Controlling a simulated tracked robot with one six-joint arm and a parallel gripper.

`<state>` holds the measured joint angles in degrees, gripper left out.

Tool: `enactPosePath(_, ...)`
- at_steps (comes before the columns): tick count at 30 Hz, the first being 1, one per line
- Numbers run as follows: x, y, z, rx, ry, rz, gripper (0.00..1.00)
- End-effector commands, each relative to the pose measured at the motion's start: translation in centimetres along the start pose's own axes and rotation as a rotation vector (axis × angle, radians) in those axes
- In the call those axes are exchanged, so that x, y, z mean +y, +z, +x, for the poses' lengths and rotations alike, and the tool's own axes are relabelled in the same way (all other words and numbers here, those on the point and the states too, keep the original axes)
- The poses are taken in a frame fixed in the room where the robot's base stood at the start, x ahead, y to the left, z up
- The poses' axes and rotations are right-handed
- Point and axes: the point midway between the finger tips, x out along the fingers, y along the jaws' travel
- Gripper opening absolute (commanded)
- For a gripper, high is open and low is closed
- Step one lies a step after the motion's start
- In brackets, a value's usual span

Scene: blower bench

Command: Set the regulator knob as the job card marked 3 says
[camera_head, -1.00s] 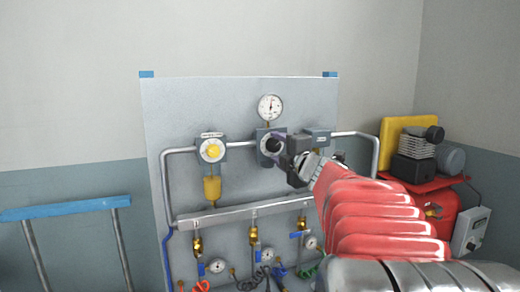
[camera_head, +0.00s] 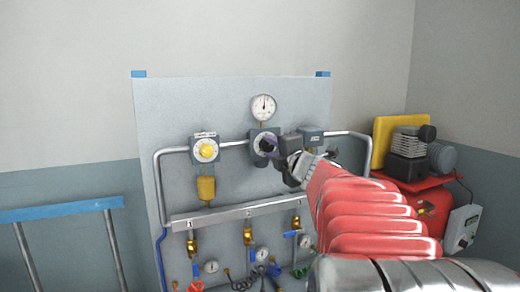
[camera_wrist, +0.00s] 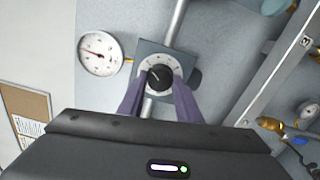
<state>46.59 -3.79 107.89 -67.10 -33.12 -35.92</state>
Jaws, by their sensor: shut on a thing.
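The black regulator knob (camera_wrist: 159,75) sits on a white dial (camera_wrist: 174,66) on a grey block in the wrist view. In the head view the regulator (camera_head: 265,143) is on the panel below a round gauge (camera_head: 264,107). My gripper (camera_wrist: 160,88) has its two purple fingers on either side of the knob and is shut on it. A pale pointer line shows on the knob, but the scale marks are too small to read. The gauge also shows in the wrist view (camera_wrist: 98,50), with a red needle. No job card marked 3 can be made out.
A unit with a yellow knob (camera_head: 206,149) is left of the regulator. A grey box (camera_head: 311,137) is right of it. A manifold bar (camera_head: 235,216) with brass valves runs below. A red compressor (camera_head: 413,185) stands at right. A board with paper (camera_wrist: 27,120) shows at wrist-view left.

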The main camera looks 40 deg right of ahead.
Motion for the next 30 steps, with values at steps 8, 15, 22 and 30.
enactPosePath(8,-0.42,-0.09,0.03,0.001,-0.007,-0.036,0.09)
enactPosePath(15,-0.40,-0.11,0.04,0.002,-0.007,-0.035,0.40)
enactPosePath(22,-0.23,-0.12,0.04,0.002,-0.004,-0.035,0.50)
enactPosePath(30,-0.10,-0.21,-0.11,0.002,-0.002,-0.035,0.50)
